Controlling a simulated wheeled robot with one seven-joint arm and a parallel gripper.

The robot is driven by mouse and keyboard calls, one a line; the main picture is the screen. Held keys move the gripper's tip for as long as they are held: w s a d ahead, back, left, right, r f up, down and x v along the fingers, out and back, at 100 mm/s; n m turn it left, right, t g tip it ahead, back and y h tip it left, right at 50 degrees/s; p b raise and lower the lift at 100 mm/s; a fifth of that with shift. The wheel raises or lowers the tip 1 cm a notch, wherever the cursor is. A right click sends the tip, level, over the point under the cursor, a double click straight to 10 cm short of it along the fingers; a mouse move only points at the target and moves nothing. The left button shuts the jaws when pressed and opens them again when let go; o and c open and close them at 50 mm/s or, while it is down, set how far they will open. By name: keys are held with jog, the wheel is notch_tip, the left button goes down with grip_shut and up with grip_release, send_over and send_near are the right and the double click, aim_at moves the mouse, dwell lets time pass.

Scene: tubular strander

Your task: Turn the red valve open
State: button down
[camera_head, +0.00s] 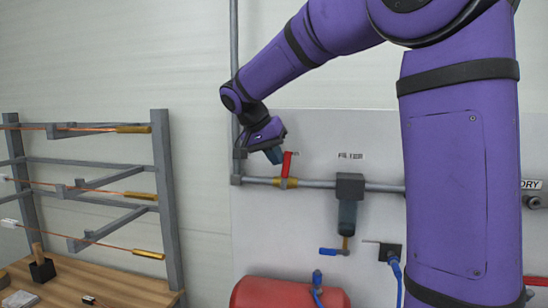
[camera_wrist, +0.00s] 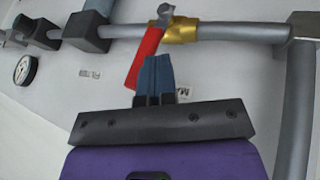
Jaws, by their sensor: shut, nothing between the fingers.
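The red valve handle (camera_head: 287,164) stands up from its brass valve body (camera_head: 285,183) on the grey pipe along the wall panel. In the wrist view the red handle (camera_wrist: 146,57) runs slantwise from the brass body (camera_wrist: 181,32) toward my fingers. My gripper (camera_head: 275,155) is just left of the handle in the head view. In the wrist view my gripper (camera_wrist: 155,62) has its blue-grey fingers shut together with nothing between them. The fingertips are right beside the handle; I cannot tell whether they touch it.
A grey filter unit (camera_head: 348,205) hangs from the pipe to the right, with a blue-handled valve (camera_head: 330,251) below. A red tank (camera_head: 290,293) is under the panel. A rack with copper rods (camera_head: 165,200) and a wooden bench (camera_head: 120,288) stand left. A gauge (camera_wrist: 25,69) shows in the wrist view.

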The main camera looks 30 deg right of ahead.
aim_at(289, 157)
jog(key=s+d+t+y, duration=0.1)
jog(key=s+d+m+t+y, duration=0.1)
jog(key=t, duration=0.1)
jog(key=shift+s+d+r+y, duration=0.1)
jog(key=shift+s+d+y, duration=0.15)
jog(key=shift+y, duration=0.15)
jog(key=s+d+f+m+t+y, duration=0.1)
jog(key=s+d+f+t+y, duration=0.2)
jog(key=s+d+f, duration=0.1)
jog(key=shift+s+d+f+t+y, duration=0.2)
jog(key=shift+f+t+y, duration=0.2)
jog(key=shift+f, duration=0.2)
dwell(0.3)
jog(key=shift+s+f, duration=0.1)
jog(key=shift+f, duration=0.15)
dwell(0.3)
jog(key=s+d+f+v, duration=0.1)
jog(key=d+v, duration=0.1)
jog(key=v, duration=1)
jog(key=shift+s+d+r, duration=0.25)
jog(key=shift+s, duration=0.05)
